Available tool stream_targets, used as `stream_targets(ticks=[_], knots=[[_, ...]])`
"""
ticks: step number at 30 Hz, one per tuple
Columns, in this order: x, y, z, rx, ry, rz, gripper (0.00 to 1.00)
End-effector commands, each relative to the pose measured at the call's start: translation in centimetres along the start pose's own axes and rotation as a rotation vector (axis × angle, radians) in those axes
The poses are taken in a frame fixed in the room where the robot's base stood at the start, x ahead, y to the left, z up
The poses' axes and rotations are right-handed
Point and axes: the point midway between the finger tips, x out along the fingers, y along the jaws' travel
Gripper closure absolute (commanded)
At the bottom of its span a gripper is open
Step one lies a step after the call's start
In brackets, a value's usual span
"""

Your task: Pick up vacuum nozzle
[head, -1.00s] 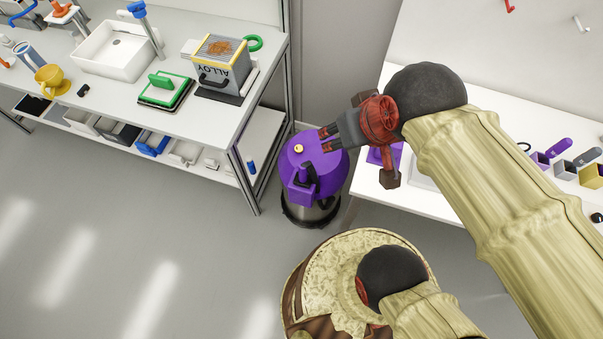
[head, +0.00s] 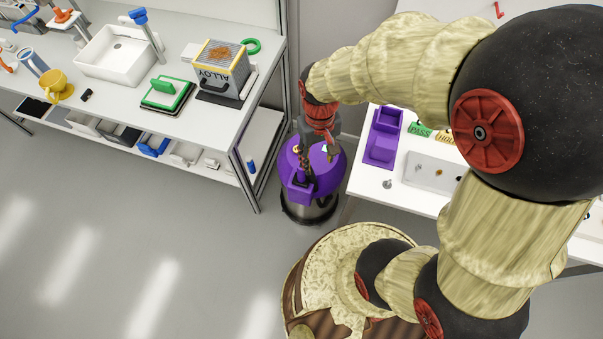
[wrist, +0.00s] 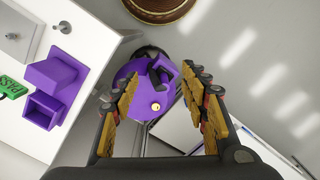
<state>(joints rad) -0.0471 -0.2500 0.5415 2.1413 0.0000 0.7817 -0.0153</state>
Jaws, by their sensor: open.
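A purple-topped canister vacuum (head: 328,178) with a dark lower body stands on the floor between the two tables. A raised purple block with a darker upright piece (head: 302,178) stands on its lid; this looks like the nozzle, though I cannot be sure. In the wrist view the purple lid (wrist: 130,75) and the dark piece (wrist: 158,72) show ahead of the fingers. My gripper (head: 318,150) points down just above the lid and partly covers it. In the wrist view my gripper (wrist: 160,85) is open, its fingers apart with nothing seen held between them.
The left workbench (head: 215,122) carries a sink, a green-framed tray and a metal ALLOY box near the vacuum. The right table (head: 372,200) stands close on the other side, with a purple holder (head: 382,140) near its edge.

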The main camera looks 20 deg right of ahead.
Motion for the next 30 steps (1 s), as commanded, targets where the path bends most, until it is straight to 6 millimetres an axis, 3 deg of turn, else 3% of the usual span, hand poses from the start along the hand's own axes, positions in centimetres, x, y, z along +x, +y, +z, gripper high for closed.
stream_targets(ticks=[1, 6, 9, 11, 13, 16, 30], knots=[[2.4, -0.1, -0.6, -0.008, -0.045, 0.000, 0.55], [10.9, -0.4, -2.8, -0.038, -0.110, -0.001, 0.55], [15.5, -0.6, -4.1, -0.055, -0.107, -0.001, 0.55], [17.3, -0.6, -5.4, -0.063, -0.082, -0.001, 0.55], [17.9, -0.6, -7.6, -0.073, -0.029, 0.000, 0.55], [17.3, -0.6, -10.5, -0.084, 0.046, 0.003, 0.55], [20.7, -0.6, -11.4, -0.095, 0.073, 0.005, 0.55]])
